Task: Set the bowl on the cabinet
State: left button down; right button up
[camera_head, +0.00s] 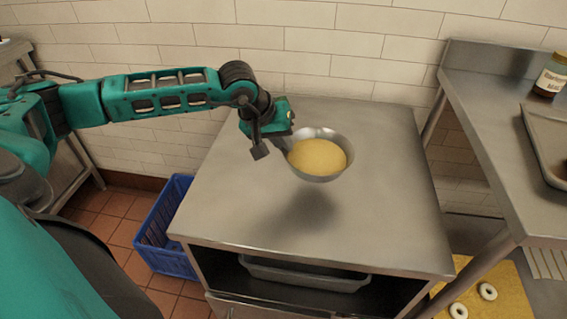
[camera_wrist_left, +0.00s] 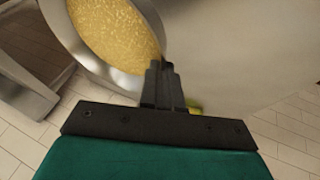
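A round metal bowl (camera_head: 338,140) holds a yellow grainy filling (camera_head: 317,157). My left gripper (camera_head: 285,142) is shut on the bowl's left rim. The bowl hangs roughly level above the steel cabinet (camera_head: 240,205), and its shadow falls on the top in front of it. In the left wrist view the gripper's fingers (camera_wrist_left: 163,85) are close together at the edge of the bowl (camera_wrist_left: 75,40). My right gripper is not seen.
The cabinet top is otherwise clear. A blue crate (camera_head: 163,235) stands on the floor at its left. A steel counter (camera_head: 490,115) at the right carries a tray (camera_head: 545,140) and a labelled jar (camera_head: 551,76). A grey bin (camera_head: 300,275) sits on the cabinet's inner shelf.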

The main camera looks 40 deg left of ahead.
pick_arm(q)
notch_tip(320, 180, down, 5)
jog(key=shift+f+b, duration=0.1)
jog(key=shift+b, duration=0.25)
jog(key=shift+f, duration=0.45)
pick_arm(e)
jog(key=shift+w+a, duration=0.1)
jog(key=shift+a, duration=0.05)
pick_arm(q)
jog(key=c, duration=1.7)
grip_release()
jog(key=shift+f, duration=0.15)
jog(key=o, duration=0.4)
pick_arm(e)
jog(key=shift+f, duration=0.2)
